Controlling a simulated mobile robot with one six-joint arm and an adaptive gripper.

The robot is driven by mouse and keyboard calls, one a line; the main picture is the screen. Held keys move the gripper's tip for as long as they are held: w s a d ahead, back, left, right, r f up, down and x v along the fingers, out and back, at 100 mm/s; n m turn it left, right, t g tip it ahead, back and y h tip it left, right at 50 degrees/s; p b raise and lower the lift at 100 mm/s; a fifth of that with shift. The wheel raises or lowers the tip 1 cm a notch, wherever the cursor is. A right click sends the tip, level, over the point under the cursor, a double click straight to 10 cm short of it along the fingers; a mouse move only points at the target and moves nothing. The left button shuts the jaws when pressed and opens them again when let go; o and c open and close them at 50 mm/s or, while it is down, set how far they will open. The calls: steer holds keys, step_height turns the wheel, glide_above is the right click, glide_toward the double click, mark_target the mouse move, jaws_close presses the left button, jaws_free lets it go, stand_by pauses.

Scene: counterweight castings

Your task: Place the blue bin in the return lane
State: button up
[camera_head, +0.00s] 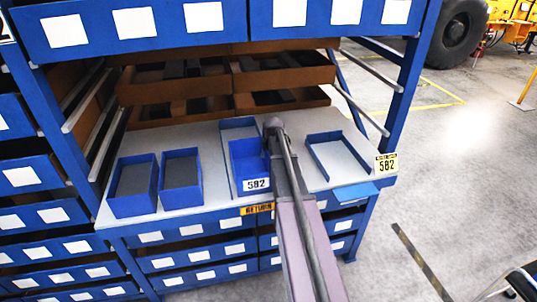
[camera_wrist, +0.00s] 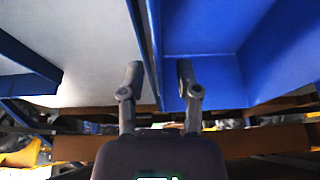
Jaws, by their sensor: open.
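The blue bin (camera_head: 250,160), an open box with a white 582 label on its front, stands on the pale shelf. It appears to sit within a blue-walled lane (camera_head: 238,123) above a yellow RETURN label (camera_head: 257,209); my arm covers its right side. In the wrist view, my gripper (camera_wrist: 158,72) is open, one finger on each side of a thin blue upright wall (camera_wrist: 151,45). The blue interior (camera_wrist: 205,28) shows to the right of that wall. I cannot tell whether the fingers touch it. My fingertips are not clear in the head view.
Two blue bins with grey contents (camera_head: 133,186) (camera_head: 181,180) stand to the left. An empty blue-walled lane (camera_head: 338,155) lies to the right, near a yellow 582 sign (camera_head: 386,166). Brown trays (camera_head: 285,78) are behind. Blue rack posts (camera_head: 408,75) border the shelf.

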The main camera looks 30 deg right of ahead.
steer(key=p+v, duration=1)
steer(key=v, duration=0.1)
steer(key=shift+r, duration=0.2)
steer(key=shift+s, duration=0.1)
steer(key=shift+a, duration=0.1)
stand_by(0.7)
steer(key=s+a+n+g, duration=0.1)
steer(key=s+a, duration=0.5)
steer(key=a, duration=0.3)
steer(key=s+a+f+n+g, duration=0.1)
steer(key=s+a+g, duration=0.1)
steer(key=s+a, duration=0.5)
steer(key=s+a+n+g+y, duration=0.1)
steer(key=s+a, duration=0.5)
steer(key=a, duration=0.6)
steer(key=shift+s+a+f, duration=0.25)
steer(key=shift+s+a, duration=0.05)
